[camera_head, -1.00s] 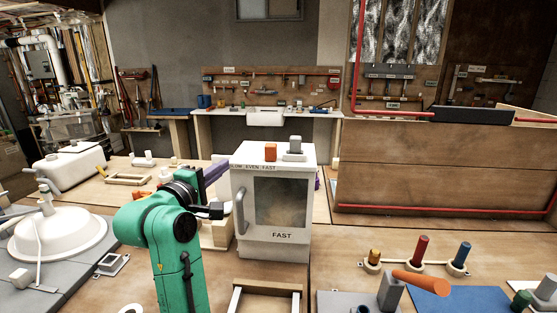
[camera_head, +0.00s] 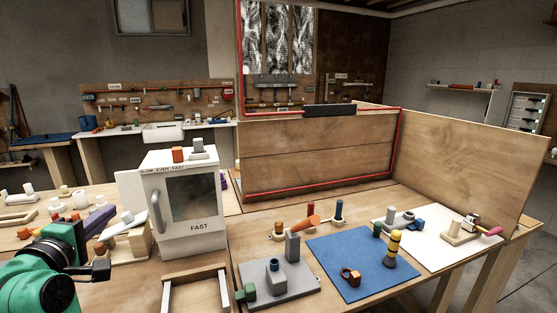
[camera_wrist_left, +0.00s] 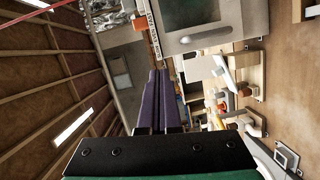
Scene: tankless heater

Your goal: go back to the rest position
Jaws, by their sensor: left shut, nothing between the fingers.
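My left gripper (camera_head: 110,212) is at the left of the head view, at the end of my green and black arm. Its long purple fingers are shut together and hold nothing. They point toward the white box-shaped heater (camera_head: 182,205), marked FAST, and end a little left of it, apart from it in the picture. In the left wrist view the purple fingers (camera_wrist_left: 160,75) lie side by side, and the heater (camera_wrist_left: 205,20) shows at the top. My right gripper is not in any view.
An orange block and a grey block stand on the heater. A wooden frame (camera_head: 195,277) lies in front of it. A grey plate (camera_head: 300,290), a blue mat (camera_head: 335,250) and a white sheet (camera_head: 425,240) with small parts lie to the right. A wooden panel (camera_head: 465,165) rises behind.

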